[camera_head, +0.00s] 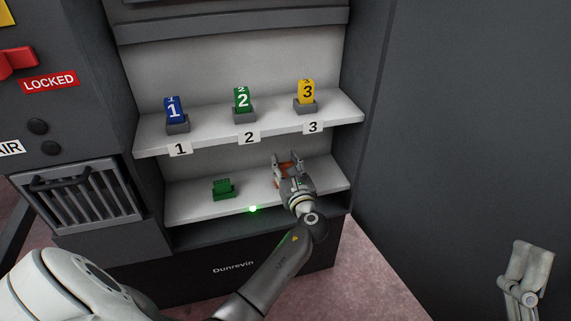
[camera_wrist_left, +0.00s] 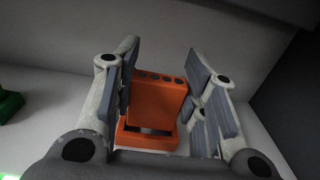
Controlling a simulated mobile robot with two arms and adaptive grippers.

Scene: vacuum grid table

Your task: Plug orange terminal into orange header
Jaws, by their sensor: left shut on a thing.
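My left gripper (camera_head: 287,161) reaches to the right part of the lower shelf, its fingers on either side of an orange terminal. In the left wrist view the orange terminal (camera_wrist_left: 156,102) is a block with a row of dark holes along its top, held upright between the finger pads (camera_wrist_left: 157,85). The orange header (camera_wrist_left: 148,139) shows just below it, with a dark band between the two. I cannot tell how deep the terminal sits in the header. My right gripper (camera_head: 526,268) is at the right edge of the head view, away from the shelves.
A green header (camera_head: 223,188) stands on the lower shelf (camera_head: 190,207), left of the gripper. The upper shelf (camera_head: 209,133) bears blue (camera_head: 173,109), green (camera_head: 243,99) and yellow (camera_head: 306,93) numbered blocks in grey holders. A cabinet wall (camera_head: 366,110) bounds the right side.

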